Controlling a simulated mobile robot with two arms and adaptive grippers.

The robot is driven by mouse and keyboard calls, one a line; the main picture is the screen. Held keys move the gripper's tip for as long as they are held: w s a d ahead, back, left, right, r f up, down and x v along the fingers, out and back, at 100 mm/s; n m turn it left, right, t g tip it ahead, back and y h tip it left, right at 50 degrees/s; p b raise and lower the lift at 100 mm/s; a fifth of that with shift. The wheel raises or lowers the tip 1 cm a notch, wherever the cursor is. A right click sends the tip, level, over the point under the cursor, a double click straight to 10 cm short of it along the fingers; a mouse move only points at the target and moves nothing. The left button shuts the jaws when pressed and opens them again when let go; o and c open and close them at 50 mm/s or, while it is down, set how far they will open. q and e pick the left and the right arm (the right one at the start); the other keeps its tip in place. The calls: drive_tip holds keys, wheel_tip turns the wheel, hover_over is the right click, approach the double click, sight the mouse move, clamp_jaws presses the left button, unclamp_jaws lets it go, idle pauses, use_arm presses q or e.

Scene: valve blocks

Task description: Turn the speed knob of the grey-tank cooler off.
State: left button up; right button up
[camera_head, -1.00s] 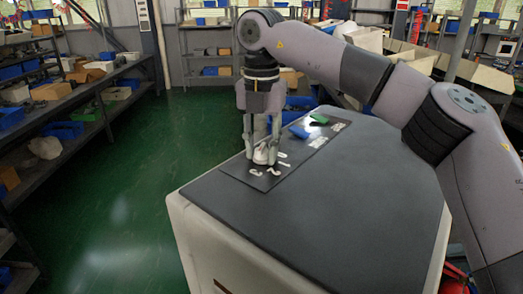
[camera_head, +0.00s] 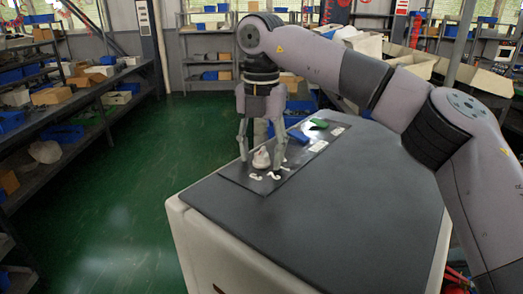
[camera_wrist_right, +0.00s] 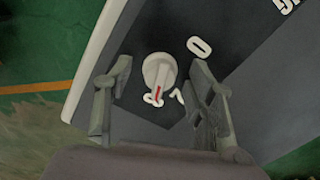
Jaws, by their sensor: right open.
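The white round speed knob (camera_head: 261,158) stands on a dark panel (camera_head: 232,177) on top of the cooler (camera_head: 330,200), which has a dark grey top and a pale body. In the right wrist view, the knob (camera_wrist_right: 158,69) has a red line that points between the fingers' bases, towards the white mark that looks like a 2, away from the 0 mark (camera_wrist_right: 199,46). My right gripper (camera_head: 261,161) points down, open, with one finger on each side of the knob. In the wrist view, gaps show between the knob and both fingers. My left gripper is out of view.
A blue piece (camera_head: 298,136) and a green piece (camera_head: 319,123) sit farther along the panel. Shelves with bins (camera_head: 60,115) line the left, with open green floor (camera_head: 150,190) before the cooler. My right arm spans the cooler's right side.

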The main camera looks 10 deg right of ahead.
sight(262, 150)
wheel_tip(262, 150, up, 12)
idle(0.6)
